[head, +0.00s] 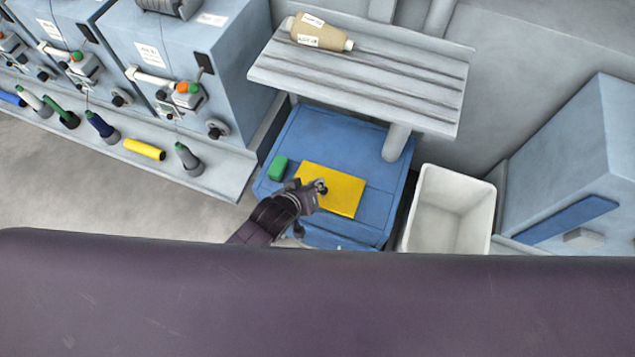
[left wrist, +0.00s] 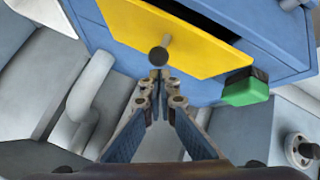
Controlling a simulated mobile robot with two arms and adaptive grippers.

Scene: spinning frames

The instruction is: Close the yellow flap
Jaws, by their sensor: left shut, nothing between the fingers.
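The yellow flap (head: 342,194) is on the blue cabinet (head: 318,136) in the middle of the head view. In the left wrist view the yellow flap (left wrist: 195,40) stands ajar, with a dark gap along its upper right edge. A dark round knob (left wrist: 158,57) sits on a short stem at the flap. My left gripper (head: 318,187) is over the flap's left part in the head view. Its shut, empty fingertips (left wrist: 160,76) are close to the knob; I cannot tell whether they touch it. My right gripper is not in view.
A green block (head: 278,168) is beside the flap on the cabinet; it also shows in the wrist view (left wrist: 246,90). A slatted grey shelf (head: 365,72) stands behind, holding a tan bottle (head: 318,33). A white bin (head: 450,208) stands close on the right. Spools line the left ledge.

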